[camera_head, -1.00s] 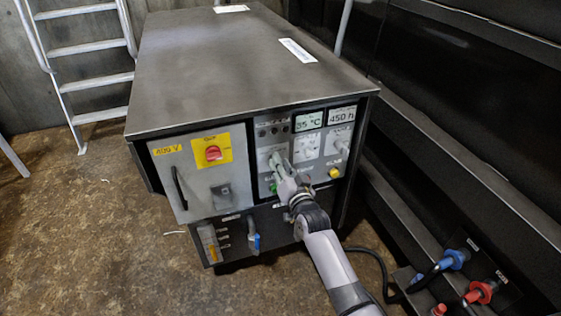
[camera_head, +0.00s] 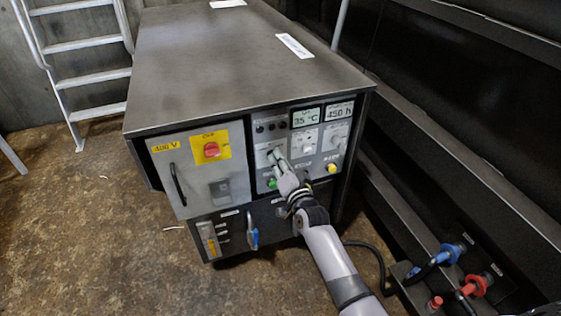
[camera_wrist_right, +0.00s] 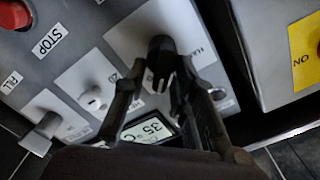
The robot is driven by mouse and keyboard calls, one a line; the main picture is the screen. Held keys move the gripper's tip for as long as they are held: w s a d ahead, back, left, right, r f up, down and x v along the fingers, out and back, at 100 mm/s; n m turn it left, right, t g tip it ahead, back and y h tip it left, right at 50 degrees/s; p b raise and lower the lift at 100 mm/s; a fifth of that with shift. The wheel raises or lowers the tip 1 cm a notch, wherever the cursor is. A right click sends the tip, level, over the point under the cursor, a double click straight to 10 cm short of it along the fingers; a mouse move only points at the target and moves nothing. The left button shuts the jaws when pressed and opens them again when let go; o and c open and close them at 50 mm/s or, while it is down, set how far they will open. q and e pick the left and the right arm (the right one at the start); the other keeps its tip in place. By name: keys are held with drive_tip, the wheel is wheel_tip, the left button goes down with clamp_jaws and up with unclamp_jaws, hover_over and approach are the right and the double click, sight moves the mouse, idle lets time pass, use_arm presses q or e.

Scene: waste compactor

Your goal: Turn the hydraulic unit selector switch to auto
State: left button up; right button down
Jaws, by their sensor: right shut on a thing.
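The hydraulic unit (camera_head: 240,65) is a dark metal cabinet with a grey control panel on its front. My right gripper (camera_head: 273,157) is at the upper left part of that panel and covers the selector switch there. In the right wrist view, the black selector switch (camera_wrist_right: 160,52) sits on a light plate, between the two fingers of my right gripper (camera_wrist_right: 160,82), which is shut on it. The plate's labels are mostly hidden or too small to read, so I cannot tell the switch's setting. My left gripper is not in view.
A red rotary switch (camera_head: 211,150) on a yellow plate is left of the panel. Displays (camera_head: 306,118) are above right, and a yellow button (camera_head: 332,168) is lower right. A ladder (camera_head: 85,50) stands back left. Blue (camera_head: 451,253) and red connectors (camera_head: 476,285) are at lower right.

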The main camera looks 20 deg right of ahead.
drive_tip(key=c, duration=1.7)
unclamp_jaws()
drive_tip(key=shift+d+f, duration=0.1)
drive_tip(key=shift+o, duration=0.2)
drive_tip(key=s, duration=1.2)
drive_tip(key=shift+d, duration=0.2)
